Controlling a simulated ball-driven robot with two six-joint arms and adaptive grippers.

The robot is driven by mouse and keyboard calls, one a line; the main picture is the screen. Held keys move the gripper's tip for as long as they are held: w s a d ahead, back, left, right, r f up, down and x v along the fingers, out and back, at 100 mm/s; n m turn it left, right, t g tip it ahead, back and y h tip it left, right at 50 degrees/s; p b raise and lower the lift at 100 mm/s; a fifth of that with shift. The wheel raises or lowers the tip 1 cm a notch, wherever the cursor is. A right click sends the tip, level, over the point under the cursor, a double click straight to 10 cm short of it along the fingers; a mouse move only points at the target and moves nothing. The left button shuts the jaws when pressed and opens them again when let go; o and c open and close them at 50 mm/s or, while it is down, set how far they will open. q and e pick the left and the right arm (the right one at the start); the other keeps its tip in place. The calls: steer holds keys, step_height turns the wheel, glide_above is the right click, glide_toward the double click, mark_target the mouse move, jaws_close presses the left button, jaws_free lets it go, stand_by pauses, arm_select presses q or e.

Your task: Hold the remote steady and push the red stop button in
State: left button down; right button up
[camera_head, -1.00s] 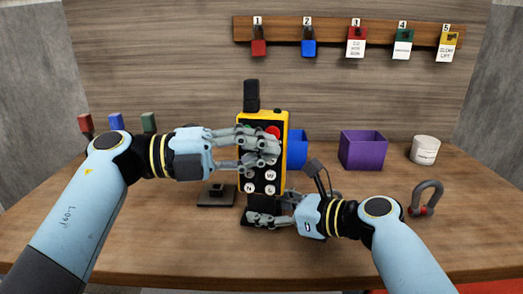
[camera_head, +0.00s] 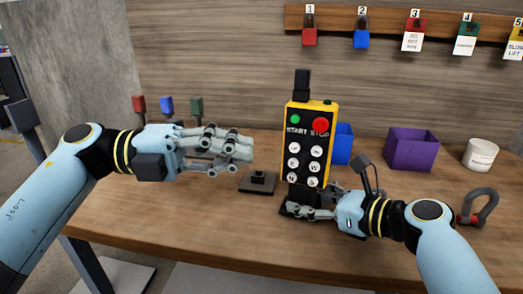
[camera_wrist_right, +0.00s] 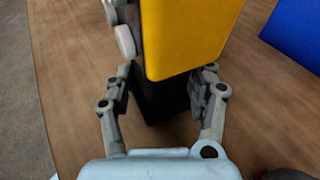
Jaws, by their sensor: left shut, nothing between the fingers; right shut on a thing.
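The yellow and black remote (camera_head: 311,145) stands upright, its button face toward me. The red stop button (camera_head: 320,124) is at its upper right, beside the green start button (camera_head: 295,119); whether the red one is pressed in I cannot tell. My right gripper (camera_head: 301,211) is shut around the remote's black lower end. In the right wrist view the fingers (camera_wrist_right: 165,95) flank that black part below the yellow housing (camera_wrist_right: 190,40). My left gripper (camera_head: 250,150) is shut and empty, to the left of the remote and apart from it.
A black stand (camera_head: 259,182) sits left of the remote. A blue bin (camera_head: 343,145) is partly behind it. A purple bin (camera_head: 411,149), a white jar (camera_head: 481,154) and a shackle (camera_head: 479,207) are to the right. Tagged padlocks hang on the rack (camera_head: 385,22).

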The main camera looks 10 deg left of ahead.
steer(key=shift+s+f, duration=0.1)
steer(key=shift+f, duration=0.15)
